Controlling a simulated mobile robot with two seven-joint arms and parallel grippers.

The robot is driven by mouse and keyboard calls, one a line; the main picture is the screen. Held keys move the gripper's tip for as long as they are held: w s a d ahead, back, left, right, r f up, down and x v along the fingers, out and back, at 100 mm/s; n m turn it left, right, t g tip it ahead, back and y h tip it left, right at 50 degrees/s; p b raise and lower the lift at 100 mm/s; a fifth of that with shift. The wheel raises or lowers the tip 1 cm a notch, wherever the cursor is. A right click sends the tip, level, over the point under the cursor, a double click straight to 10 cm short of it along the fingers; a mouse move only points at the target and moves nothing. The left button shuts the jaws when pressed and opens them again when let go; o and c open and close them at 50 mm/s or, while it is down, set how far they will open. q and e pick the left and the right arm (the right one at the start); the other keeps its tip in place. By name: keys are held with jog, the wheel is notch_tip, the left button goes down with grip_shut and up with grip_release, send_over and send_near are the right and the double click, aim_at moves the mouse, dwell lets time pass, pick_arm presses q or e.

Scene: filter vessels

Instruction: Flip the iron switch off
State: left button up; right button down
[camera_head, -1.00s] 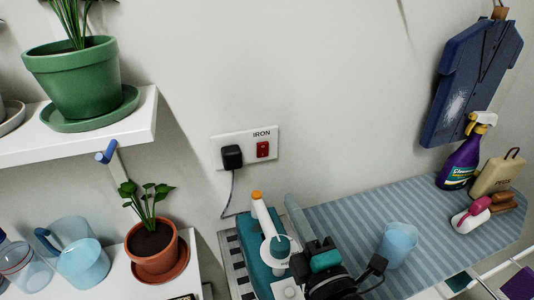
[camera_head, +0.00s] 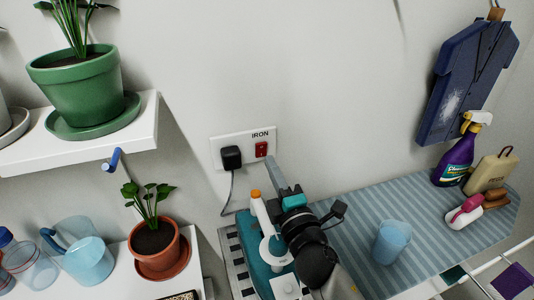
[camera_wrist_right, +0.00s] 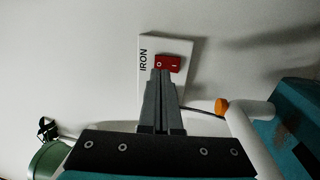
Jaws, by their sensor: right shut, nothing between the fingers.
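The red iron switch (camera_head: 261,149) sits on a white wall plate (camera_head: 217,150) labelled IRON, to the right of a black plug. My right gripper (camera_head: 269,160) is shut and empty, with its fingertips just below the switch. In the right wrist view, the switch (camera_wrist_right: 168,63) shows its two marks, and the shut fingertips (camera_wrist_right: 161,74) reach its lower edge; I cannot tell whether they touch it. The teal iron (camera_head: 262,272) stands on the board below, partly hidden by my right arm. My left gripper is not in view.
Shelves at left carry a green pot (camera_head: 80,92) and a terracotta pot (camera_head: 155,250). The wall above the switch is clear.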

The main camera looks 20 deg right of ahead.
aim_at(263, 148)
jog(key=shift+w+r, duration=0.2)
jog(key=shift+w, duration=1.55)
